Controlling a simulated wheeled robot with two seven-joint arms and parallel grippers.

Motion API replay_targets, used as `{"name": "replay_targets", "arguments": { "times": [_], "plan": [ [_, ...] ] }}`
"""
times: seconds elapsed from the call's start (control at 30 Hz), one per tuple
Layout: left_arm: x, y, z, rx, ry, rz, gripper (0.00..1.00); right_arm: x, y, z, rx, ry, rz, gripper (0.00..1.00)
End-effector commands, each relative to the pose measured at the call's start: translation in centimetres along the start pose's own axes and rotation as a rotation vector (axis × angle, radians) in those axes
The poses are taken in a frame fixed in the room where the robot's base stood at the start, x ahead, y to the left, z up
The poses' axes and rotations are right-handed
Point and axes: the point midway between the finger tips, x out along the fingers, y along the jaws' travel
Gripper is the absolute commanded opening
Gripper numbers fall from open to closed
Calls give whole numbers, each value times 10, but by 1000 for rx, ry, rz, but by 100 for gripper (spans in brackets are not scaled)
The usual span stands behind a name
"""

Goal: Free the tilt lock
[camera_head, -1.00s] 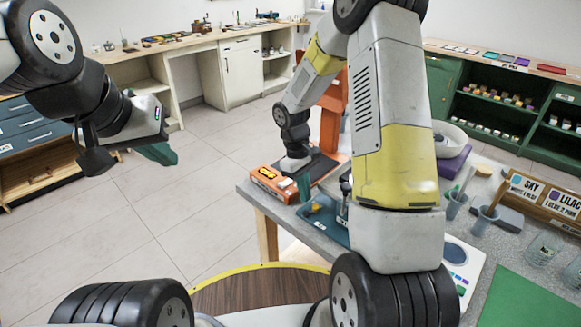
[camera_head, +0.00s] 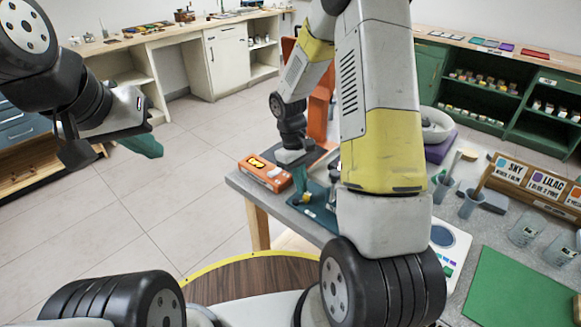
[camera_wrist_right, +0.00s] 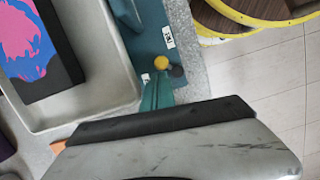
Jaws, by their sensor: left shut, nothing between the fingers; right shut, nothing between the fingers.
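A teal plate (camera_wrist_right: 150,40) with a small white label lies near the grey table's edge. On it a yellow knob (camera_wrist_right: 161,62) sits beside a dark round knob (camera_wrist_right: 177,71). The label is too small to read, and I cannot tell which part is the tilt lock. The plate also shows in the head view (camera_head: 321,212), partly behind my right arm. My right gripper (camera_wrist_right: 157,93) is shut and empty, its teal fingertips close to the yellow knob; contact cannot be told. My left gripper (camera_head: 142,146) is shut and empty above the floor at left, away from the table.
An orange box (camera_head: 265,172) lies at the table's near left corner. A grey tray (camera_wrist_right: 105,108) with a pink-and-blue-topped block (camera_wrist_right: 35,45) stands beside the plate. Cups (camera_head: 471,203), a paint-label rack (camera_head: 535,180) and a green sheet (camera_head: 520,297) occupy the right. Floor at left is clear.

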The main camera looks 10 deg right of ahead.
Motion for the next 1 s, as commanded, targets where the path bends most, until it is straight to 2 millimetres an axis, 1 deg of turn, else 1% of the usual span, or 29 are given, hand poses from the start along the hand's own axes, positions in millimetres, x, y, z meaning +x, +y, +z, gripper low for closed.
{"name": "replay_targets", "arguments": {
  "times": [0.17,0.5,0.83,1.0],
  "plan": [
    [0,0,0,0,0,0,0,0,-1,-1,-1,0,0,0],
    [0,0,0,0,0,0,0,-3,-10,-12,-2,1,1,0],
    [0,0,0,0,0,0,0,-3,-10,-13,-1,1,0,0],
    [0,0,0,0,0,0,0,-6,-10,-16,0,1,1,0]
  ]
}}
